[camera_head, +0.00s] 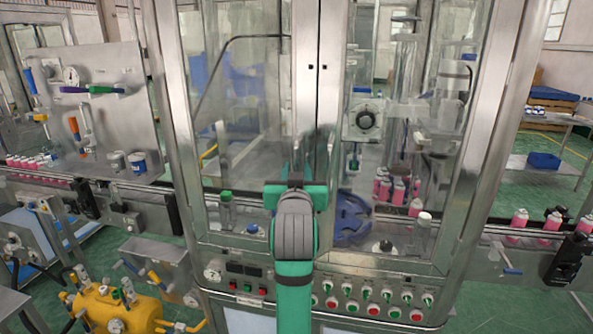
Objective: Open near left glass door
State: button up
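The left glass door (243,100) is a clear pane in a metal frame on the near face of the machine cabinet. It appears closed, its frame lying alongside that of the right glass door (400,75). My green and grey arm reaches up from the bottom centre. My gripper (311,160) is at the middle posts where the two doors meet, at about mid-height of the door. The wrist hides most of the fingers, so I cannot tell whether they touch a handle or the frame. No door handle shows clearly.
A row of buttons and switches (370,300) runs below the doors. Pink cans (395,190) stand inside the cabinet, beside a blue part (347,218). Conveyors with pink cans lead off at both sides. A yellow tank (115,310) stands at lower left.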

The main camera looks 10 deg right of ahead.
jog(key=shift+w, duration=0.25)
grip_shut()
jog(key=shift+s, duration=0.15)
